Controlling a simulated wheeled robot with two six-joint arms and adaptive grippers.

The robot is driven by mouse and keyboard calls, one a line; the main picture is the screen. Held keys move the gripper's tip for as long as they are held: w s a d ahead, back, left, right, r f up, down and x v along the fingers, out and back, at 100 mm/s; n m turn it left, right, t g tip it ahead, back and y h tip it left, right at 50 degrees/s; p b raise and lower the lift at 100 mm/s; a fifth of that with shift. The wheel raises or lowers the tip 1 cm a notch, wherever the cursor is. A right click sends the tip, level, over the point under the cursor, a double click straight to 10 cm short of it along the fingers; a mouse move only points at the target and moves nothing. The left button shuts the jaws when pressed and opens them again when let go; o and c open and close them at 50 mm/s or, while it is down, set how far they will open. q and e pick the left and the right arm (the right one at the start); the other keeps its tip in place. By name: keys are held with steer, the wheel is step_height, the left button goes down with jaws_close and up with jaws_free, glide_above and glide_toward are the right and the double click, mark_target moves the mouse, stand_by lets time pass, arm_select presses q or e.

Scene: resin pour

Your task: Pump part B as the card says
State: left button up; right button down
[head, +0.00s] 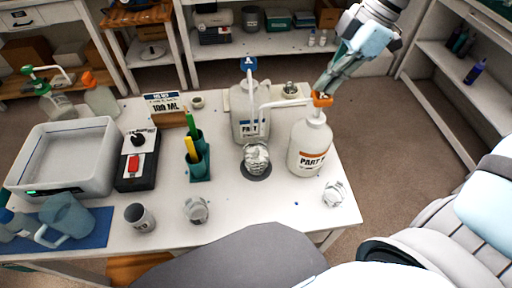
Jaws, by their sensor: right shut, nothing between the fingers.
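The part B bottle (308,147) stands upright at the right of the table, white with an orange-banded label. My right gripper (325,90) comes down from the upper right, shut and empty, with its fingertips at the orange pump head (321,99); I cannot tell if they press on it. The pump's white spout (285,103) reaches left and bends down above a clear cup (256,157) on a dark round disc (257,174). The cup's contents are unclear. The card (161,103) stands at the back, reading about "100 ML"; its top line is too small to read. My left gripper is out of view.
The part A bottle (245,124) with a blue pump stands behind the cup. Clear cups (334,194) (195,210) and a grey cup (140,217) stand near the front. A green holder (199,165), black device (137,165), grey tub (103,178) and blue jug (66,218) fill the left.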

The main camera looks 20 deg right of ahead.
mark_target(324, 95)
steer(key=shift+f+b, duration=1.5)
steer(key=shift+f, duration=0.3)
steer(key=shift+r+p, duration=1.6)
steer(key=shift+r, duration=0.25)
steer(key=shift+f+b, duration=1.35)
steer(key=shift+f, duration=0.3)
steer(key=shift+r+p, duration=1.4)
steer(key=shift+r, duration=0.25)
steer(key=shift+f+b, duration=0.55)
steer(key=shift+f, duration=0.1)
steer(key=shift+r+p, duration=0.55)
steer(key=shift+r, duration=0.1)
